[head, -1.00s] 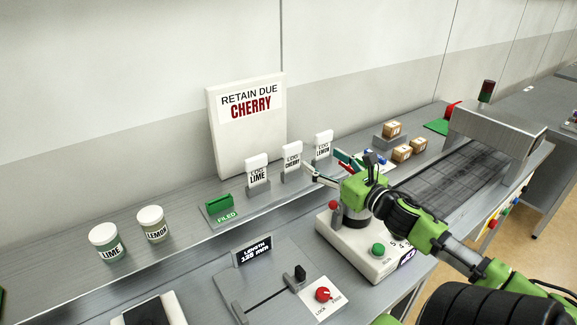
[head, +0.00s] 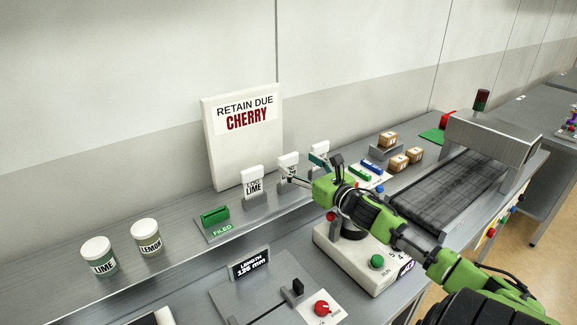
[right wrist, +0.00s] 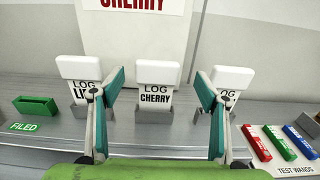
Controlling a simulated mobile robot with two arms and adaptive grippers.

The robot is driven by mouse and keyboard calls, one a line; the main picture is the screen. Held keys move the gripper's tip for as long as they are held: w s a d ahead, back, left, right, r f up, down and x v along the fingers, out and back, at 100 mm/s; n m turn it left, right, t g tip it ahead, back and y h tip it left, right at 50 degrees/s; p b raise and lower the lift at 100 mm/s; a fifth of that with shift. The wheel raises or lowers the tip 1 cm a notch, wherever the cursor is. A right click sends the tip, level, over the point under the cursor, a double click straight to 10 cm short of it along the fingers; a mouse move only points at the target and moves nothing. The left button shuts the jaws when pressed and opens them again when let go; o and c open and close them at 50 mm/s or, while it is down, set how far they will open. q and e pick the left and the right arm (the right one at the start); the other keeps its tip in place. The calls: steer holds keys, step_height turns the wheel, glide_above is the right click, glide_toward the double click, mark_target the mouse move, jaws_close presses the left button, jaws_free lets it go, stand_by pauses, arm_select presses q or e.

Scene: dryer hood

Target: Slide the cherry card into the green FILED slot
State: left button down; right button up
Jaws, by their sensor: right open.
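The white cherry card (right wrist: 155,88) stands upright in a grey holder, centred in the right wrist view. In the head view the cherry card (head: 288,164) is partly covered by my right gripper (head: 298,170). That gripper is open, and in the right wrist view its fingers (right wrist: 160,90) show to either side of the cherry card, apart from it. The green FILED slot (head: 215,215) is on the shelf, left of the cards; it also shows at the left of the right wrist view (right wrist: 36,106). My left gripper is not in view.
The lime card (head: 253,182) and lemon card (head: 320,153) stand in holders beside the cherry card. Lime and lemon jars (head: 98,256) (head: 146,237) are at the left. Test wands (right wrist: 283,143) lie at the right. A sign board (head: 240,135) rises behind.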

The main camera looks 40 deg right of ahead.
mark_target(290, 158)
steer(key=shift+w+r+p, duration=0.25)
steer(key=shift+w+p, duration=0.05)
steer(key=shift+w, duration=0.05)
steer(key=w+p, duration=0.2)
steer(key=w, duration=0.2)
steer(key=shift+w+d+f, duration=0.1)
steer(key=shift+w, duration=0.2)
steer(key=shift+c, duration=0.4)
steer(key=c, duration=1.1)
